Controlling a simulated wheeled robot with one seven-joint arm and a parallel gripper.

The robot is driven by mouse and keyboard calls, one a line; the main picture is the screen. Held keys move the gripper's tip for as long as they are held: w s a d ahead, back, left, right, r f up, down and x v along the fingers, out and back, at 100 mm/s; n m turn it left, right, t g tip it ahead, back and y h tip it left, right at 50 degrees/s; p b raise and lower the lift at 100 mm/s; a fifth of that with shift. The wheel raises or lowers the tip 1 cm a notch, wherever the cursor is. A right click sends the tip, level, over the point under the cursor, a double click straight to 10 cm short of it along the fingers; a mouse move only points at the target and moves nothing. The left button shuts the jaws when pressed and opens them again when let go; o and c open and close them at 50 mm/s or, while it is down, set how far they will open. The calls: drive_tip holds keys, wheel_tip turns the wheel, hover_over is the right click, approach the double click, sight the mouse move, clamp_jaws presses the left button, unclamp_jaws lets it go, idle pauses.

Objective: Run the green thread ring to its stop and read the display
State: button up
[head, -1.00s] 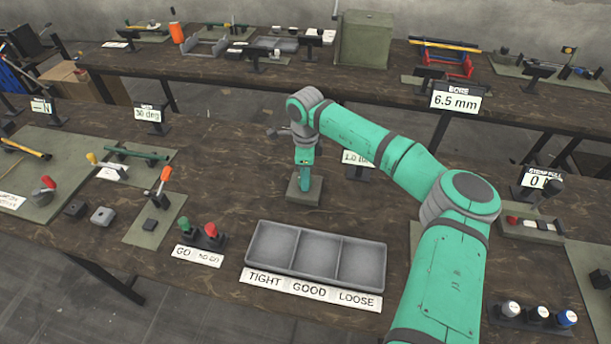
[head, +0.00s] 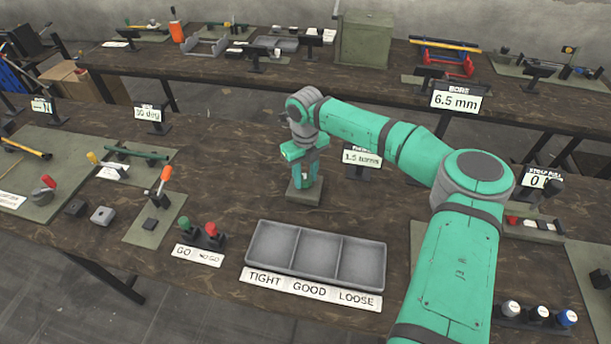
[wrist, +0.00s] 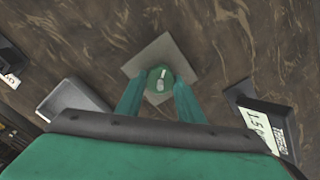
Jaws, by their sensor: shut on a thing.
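The green thread ring (wrist: 153,84) sits on a grey square base (wrist: 150,55) with a pale stud top at its middle. My gripper (wrist: 160,88) is shut on the ring from above, a finger on each side. In the head view my gripper (head: 304,172) stands upright over the base and hides the ring. The display (head: 361,158) beside it, to the right, reads "1.5 turns".
A grey three-part tray (head: 318,257) marked TIGHT, GOOD and LOOSE lies in front of the base. Green and red levers (head: 204,234) marked GO and NO GO stand to its left. Another display (head: 456,98) reads 6.5 mm. Bare bench lies left of the base.

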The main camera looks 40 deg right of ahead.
sight(305, 178)
drive_tip(key=m, duration=0.4)
drive_tip(key=shift+a+m, duration=0.1)
drive_tip(key=shift+m, duration=2.2)
drive_tip(key=shift+w, duration=0.1)
drive_tip(key=o, duration=1.1)
drive_tip(key=shift+c, duration=0.2)
wheel_tip(305, 178, up, 11)
drive_tip(key=shift+f, duration=0.1)
